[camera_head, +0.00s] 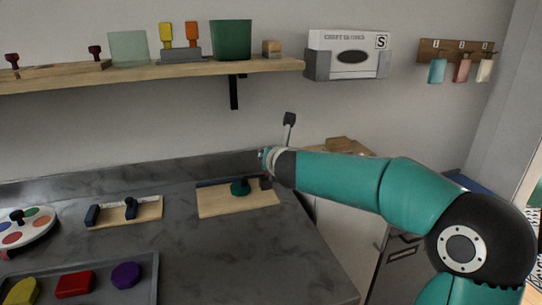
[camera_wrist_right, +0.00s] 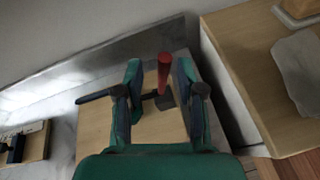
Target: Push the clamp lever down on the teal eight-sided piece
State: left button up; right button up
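The teal eight-sided piece (camera_head: 240,187) sits on a light wooden board (camera_head: 222,204) on the grey counter. In the right wrist view, the board (camera_wrist_right: 95,135) carries a clamp whose red lever (camera_wrist_right: 164,75) stands upright from a dark base. My right gripper (camera_wrist_right: 158,68) is open, with one finger on each side of the red lever; I cannot tell whether either touches it. In the head view my right gripper (camera_head: 267,160) is near the board's back right corner. The teal piece cannot be made out in the right wrist view. My left gripper is not in view.
Left of the board are another wooden board (camera_head: 145,213) with dark parts, a round palette (camera_head: 25,240), and a grey tray (camera_head: 140,280) of coloured pieces. A wall shelf (camera_head: 150,73) hangs above. A wooden surface (camera_wrist_right: 240,60) lies right of the counter.

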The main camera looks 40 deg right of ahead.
jog(key=v, duration=0.9)
jog(key=shift+s, duration=0.2)
jog(key=shift+a, duration=0.15)
